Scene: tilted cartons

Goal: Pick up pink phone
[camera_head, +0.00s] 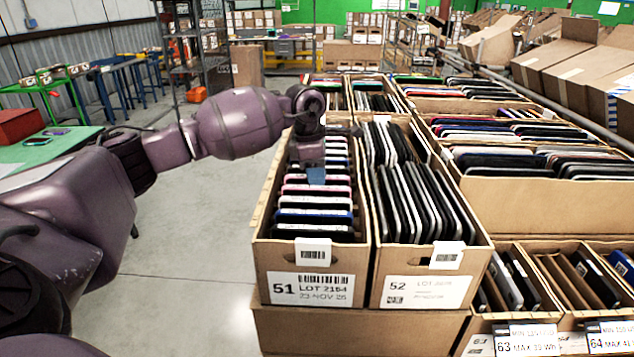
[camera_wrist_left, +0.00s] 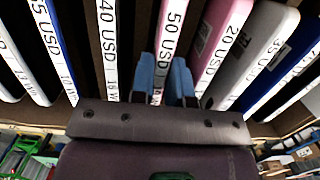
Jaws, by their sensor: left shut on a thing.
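My left gripper (camera_head: 316,174) reaches down into the carton of lot 51 in the head view. In the left wrist view its two blue fingers (camera_wrist_left: 163,82) straddle the edge of a phone labelled 50 USD (camera_wrist_left: 174,28) and are shut on it. A pink phone labelled 20 USD (camera_wrist_left: 206,32) stands just right of the fingers. In the head view a pink phone (camera_head: 316,190) shows just in front of the gripper. My right gripper is not in view.
Carton 51 (camera_head: 311,268) holds a tight row of phones. Carton 52 (camera_head: 424,268), full of dark phones, adjoins it on the right. More phone cartons (camera_head: 540,200) stand beyond. Open floor (camera_head: 190,260) lies left of the cartons, and a green table (camera_head: 40,150) is at far left.

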